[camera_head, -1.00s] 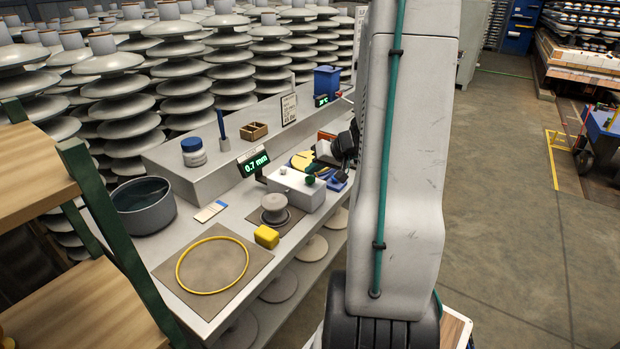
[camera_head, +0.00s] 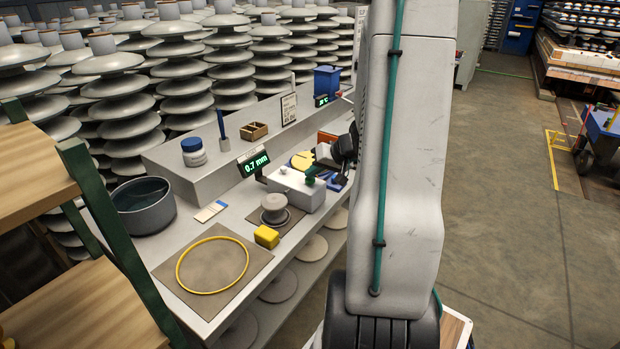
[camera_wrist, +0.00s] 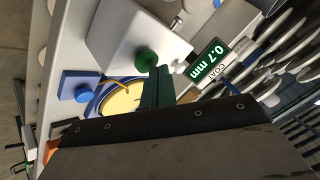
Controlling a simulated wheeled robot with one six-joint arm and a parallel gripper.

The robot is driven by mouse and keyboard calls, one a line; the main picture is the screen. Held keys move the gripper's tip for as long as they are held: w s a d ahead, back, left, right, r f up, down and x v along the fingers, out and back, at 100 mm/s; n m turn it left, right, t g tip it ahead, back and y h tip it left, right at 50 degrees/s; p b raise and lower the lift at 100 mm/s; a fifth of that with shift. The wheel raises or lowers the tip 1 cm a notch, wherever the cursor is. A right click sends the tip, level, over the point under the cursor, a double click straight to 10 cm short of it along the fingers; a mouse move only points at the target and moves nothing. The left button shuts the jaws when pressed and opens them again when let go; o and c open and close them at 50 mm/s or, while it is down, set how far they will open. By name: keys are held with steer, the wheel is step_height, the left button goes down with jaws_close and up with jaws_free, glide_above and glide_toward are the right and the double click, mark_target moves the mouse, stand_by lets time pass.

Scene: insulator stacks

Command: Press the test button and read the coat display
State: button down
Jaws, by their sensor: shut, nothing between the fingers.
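The white test box (camera_head: 297,189) stands on the bench, with a round green button (camera_head: 310,181) on it. The wrist view shows the box (camera_wrist: 118,28) and the green button (camera_wrist: 147,61) close up. The coat display (camera_head: 254,163) is lit and reads 0.7 mm; it reads the same in the wrist view (camera_wrist: 208,60). My gripper (camera_wrist: 161,82) is shut and empty, its dark green fingers ending right beside the button. I cannot tell whether they touch it. In the head view its dark body shows above the box's right end.
A grey insulator piece (camera_head: 274,208) and a yellow block (camera_head: 266,237) stand in front of the box. A blue block with a round knob (camera_wrist: 84,92) and a yellow disc (camera_wrist: 122,99) lie close to my fingers. Insulator stacks (camera_head: 186,88) fill the back.

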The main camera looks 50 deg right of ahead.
mark_target(314, 179)
steer(key=shift+f, duration=0.4)
stand_by(0.5)
steer(key=shift+r, duration=1.15)
steer(key=shift+r, duration=2.5)
